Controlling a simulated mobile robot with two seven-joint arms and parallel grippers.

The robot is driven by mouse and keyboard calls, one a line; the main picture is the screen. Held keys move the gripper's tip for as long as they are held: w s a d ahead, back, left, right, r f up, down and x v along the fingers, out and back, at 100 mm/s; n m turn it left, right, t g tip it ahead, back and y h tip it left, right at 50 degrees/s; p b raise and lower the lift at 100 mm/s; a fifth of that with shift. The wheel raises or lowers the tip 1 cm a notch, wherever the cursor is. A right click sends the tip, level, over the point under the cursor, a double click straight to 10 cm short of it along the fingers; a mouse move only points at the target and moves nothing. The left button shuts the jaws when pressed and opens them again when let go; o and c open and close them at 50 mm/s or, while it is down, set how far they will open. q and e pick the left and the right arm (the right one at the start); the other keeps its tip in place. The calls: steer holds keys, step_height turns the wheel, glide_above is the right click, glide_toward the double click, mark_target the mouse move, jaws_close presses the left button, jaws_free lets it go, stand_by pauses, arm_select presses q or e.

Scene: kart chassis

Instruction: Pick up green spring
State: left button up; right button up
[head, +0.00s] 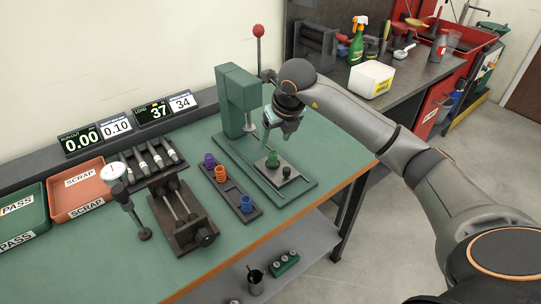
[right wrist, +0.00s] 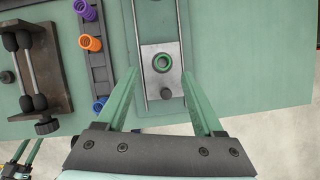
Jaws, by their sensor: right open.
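The green spring (head: 272,159) stands upright on the light metal plate of the green press on the bench. From above, in the right wrist view, it is a green ring (right wrist: 162,62) on that plate, between two rods. My right gripper (head: 283,134) is over the press base, above the spring and apart from it. Its two green fingers (right wrist: 160,73) are spread wide and empty, with the spring between and just beyond their tips in the picture.
A dark rack (head: 247,215) holds purple, orange and blue springs left of the press. The green press column (head: 238,98) rises close behind my right gripper. A small dark knob (head: 286,172) sits beside the spring. A vise-like fixture (head: 182,212) stands farther left.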

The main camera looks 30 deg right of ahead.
mark_target(273, 154)
steer(key=x, duration=0.3)
steer(key=shift+w+f, duration=0.1)
steer(key=shift+f, duration=0.05)
steer(key=shift+s+d+p+x, duration=0.15)
steer(key=shift+p+x, duration=0.15)
steer(key=shift+x, duration=1.05)
steer(key=shift+s+d+p+x, duration=0.15)
steer(key=shift+p+x, duration=0.1)
steer(key=shift+x, duration=1.1)
jaws_close()
